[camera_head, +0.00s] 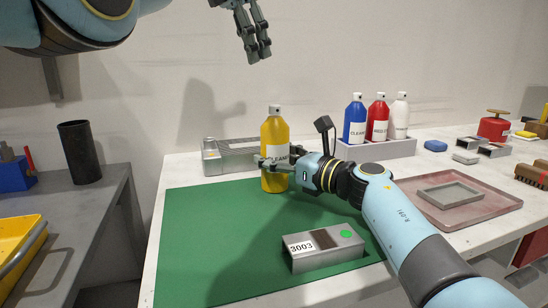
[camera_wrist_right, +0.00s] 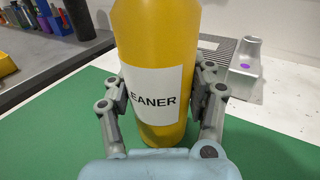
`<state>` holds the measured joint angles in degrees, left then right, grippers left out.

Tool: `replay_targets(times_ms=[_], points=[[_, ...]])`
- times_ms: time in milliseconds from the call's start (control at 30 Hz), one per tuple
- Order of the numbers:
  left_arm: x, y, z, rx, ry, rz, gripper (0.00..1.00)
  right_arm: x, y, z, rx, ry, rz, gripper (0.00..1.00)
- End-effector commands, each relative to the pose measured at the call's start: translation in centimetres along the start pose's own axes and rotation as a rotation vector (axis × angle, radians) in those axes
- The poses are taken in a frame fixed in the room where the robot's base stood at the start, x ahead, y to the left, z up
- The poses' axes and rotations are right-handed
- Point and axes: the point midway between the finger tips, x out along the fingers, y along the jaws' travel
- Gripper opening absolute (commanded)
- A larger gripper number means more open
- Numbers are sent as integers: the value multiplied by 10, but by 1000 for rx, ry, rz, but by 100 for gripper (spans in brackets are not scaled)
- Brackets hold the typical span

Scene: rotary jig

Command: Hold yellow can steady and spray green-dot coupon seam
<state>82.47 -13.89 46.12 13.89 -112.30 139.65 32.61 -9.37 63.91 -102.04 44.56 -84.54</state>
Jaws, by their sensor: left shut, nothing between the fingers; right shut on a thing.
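The yellow can (camera_head: 274,135) stands upright on the green mat (camera_head: 205,240), its label reading "CLEANER" in part. My right gripper (camera_head: 277,162) is shut around the can's lower body. In the right wrist view the yellow can (camera_wrist_right: 155,60) sits between both fingers of that gripper (camera_wrist_right: 160,95). The green-dot coupon (camera_head: 322,248), a grey metal block with a dark patch and a "3003" tag, lies near the mat's front edge, in front of the can. My left gripper (camera_head: 257,50) is shut and empty, raised high above the can against the wall.
A grey metal fixture (camera_head: 230,157) stands behind the mat; a purple dot shows on it in the right wrist view (camera_wrist_right: 244,66). Blue, red and white cans stand in a grey rack (camera_head: 375,148). A pinkish tray (camera_head: 455,205) lies right of my right arm. The mat's left part is clear.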

Motion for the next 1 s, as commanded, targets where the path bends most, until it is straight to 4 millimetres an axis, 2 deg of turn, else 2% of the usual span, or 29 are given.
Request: replay_targets(times_ms=[467, 633, 767, 867, 1000], points=[[0, 1, 2, 17, -10, 6, 0, 0, 0, -1, 0, 2, -1, 8], [-23, 7, 32, 148, -180, 106, 0, 0, 0, -1, 0, 2, -1, 8], [-28, 5, 49, 253, -347, 187, 0, 0, 0, -1, 0, 2, -1, 8], [-20, 1, 50, 285, -427, 214, 0, 0, 0, -1, 0, 2, -1, 8], [1, -2, 41, 273, -430, 192, 0, 0, 0, -1, 0, 2, -1, 8]])
